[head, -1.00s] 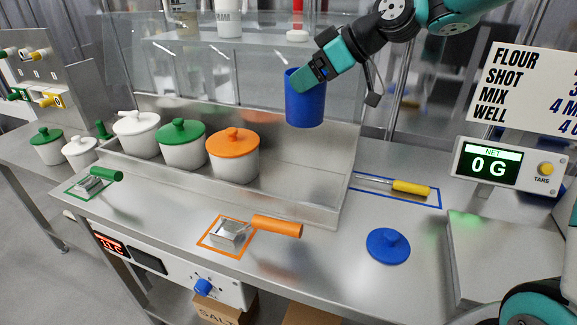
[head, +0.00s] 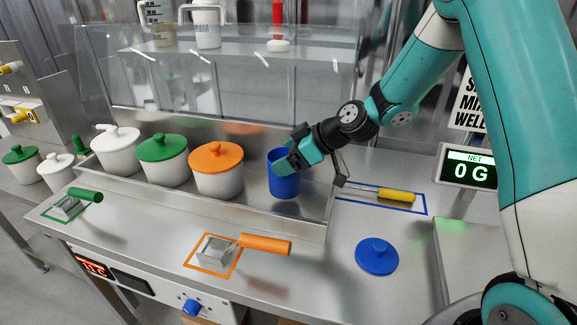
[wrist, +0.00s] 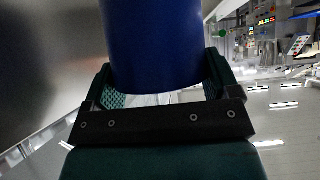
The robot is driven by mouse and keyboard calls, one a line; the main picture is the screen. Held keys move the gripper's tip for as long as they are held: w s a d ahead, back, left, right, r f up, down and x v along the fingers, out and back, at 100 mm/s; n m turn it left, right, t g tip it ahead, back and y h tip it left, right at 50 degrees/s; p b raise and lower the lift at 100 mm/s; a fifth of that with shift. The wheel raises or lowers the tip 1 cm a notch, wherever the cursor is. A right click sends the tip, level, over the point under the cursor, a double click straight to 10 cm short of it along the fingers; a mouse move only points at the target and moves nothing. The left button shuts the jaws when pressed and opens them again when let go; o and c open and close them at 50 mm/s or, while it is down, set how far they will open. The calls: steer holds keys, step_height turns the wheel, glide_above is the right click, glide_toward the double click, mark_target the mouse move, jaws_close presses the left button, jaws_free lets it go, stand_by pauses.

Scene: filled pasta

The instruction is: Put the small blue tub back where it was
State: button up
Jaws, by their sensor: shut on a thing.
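The small blue tub (head: 284,182) is upright, without its lid, at the right end of the steel tray (head: 262,212), right of the orange-lidded tub. My gripper (head: 291,160) is shut on the tub's upper right side. In the wrist view the tub (wrist: 152,45) fills the space between my fingers (wrist: 160,85). Its base looks at or just above the tray floor; I cannot tell whether it touches. The blue lid (head: 377,255) lies on the counter, in front and to the right.
White tubs with orange (head: 216,168), green (head: 163,160) and white (head: 116,150) lids stand left in the tray. A yellow-handled tool (head: 395,195) lies in a blue outline. An orange-handled scoop (head: 262,243) lies in front. The scale (head: 468,167) reads 0 G.

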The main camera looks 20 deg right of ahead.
steer(key=shift+f, duration=1.6)
steer(key=shift+f, duration=0.15)
steer(key=o, duration=1.4)
steer(key=b+v, duration=0.2)
steer(key=v, duration=0.9)
steer(key=s+a+r+m+g+h, duration=0.1)
steer(key=s+a+r+g, duration=0.15)
steer(key=s+a, duration=0.4)
steer(key=s+a+r+g+h, duration=0.1)
steer(key=s+a+r+g, duration=0.15)
steer(key=s+a, duration=0.35)
steer(key=s+r+m+g+h, duration=0.1)
steer(key=s+m+h, duration=0.1)
steer(key=s, duration=1.1)
steer(key=shift+s+d+m, duration=0.2)
steer(key=shift+d+m, duration=0.1)
steer(key=shift+m, duration=0.1)
